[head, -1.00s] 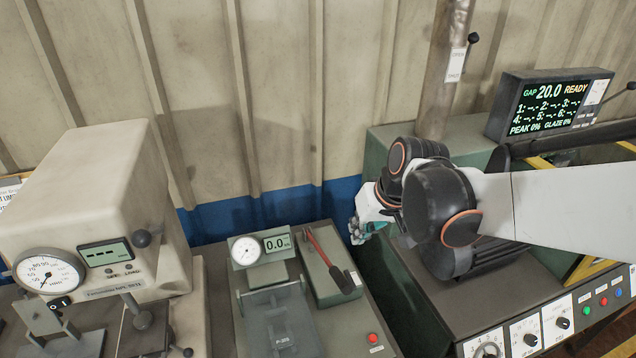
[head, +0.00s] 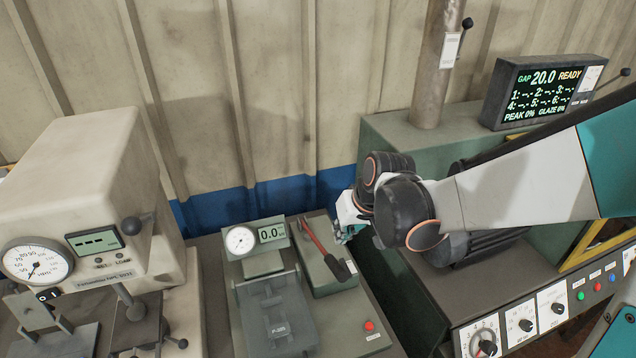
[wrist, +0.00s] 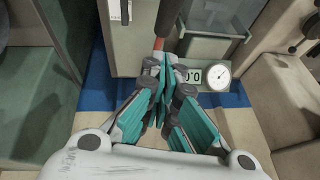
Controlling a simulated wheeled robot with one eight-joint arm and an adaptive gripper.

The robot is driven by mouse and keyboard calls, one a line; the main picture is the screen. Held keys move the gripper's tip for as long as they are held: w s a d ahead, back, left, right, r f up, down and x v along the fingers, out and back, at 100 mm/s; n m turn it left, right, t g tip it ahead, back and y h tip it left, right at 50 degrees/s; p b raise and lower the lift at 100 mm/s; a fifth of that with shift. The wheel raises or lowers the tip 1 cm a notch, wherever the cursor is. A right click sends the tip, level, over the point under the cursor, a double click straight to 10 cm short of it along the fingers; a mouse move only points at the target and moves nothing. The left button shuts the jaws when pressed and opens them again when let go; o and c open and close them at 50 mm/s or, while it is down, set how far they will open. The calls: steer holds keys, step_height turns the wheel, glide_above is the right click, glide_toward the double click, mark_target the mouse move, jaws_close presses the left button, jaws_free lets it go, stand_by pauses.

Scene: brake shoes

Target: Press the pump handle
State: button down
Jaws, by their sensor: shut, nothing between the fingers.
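The pump handle (head: 317,240) is a red lever with a black grip (head: 338,268). It lies on a green-grey pump box beside a round gauge and a small display reading 0.0. My gripper (head: 345,232) is at the right of the handle, close to it; I cannot tell whether they touch. In the wrist view the teal fingers of my gripper (wrist: 165,75) meet at their tips with nothing between them. The black grip also shows beyond the fingertips there (wrist: 168,18), and a short red piece of the lever appears just above them, the rest hidden.
A cream tester (head: 75,190) with a dial and black knobs stands at left. A green machine (head: 400,130) with a READY display (head: 545,88) stands at right, with dials and buttons along its front. A red button (head: 369,326) sits on the pump bench.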

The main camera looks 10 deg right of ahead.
mark_target(331, 257)
steer(key=f, duration=0.4)
steer(key=shift+s+a+b, duration=0.1)
steer(key=shift+a+b, duration=0.25)
steer(key=shift+s+a+f, duration=0.1)
steer(key=shift+s+f, duration=0.25)
steer(key=shift+f, duration=0.35)
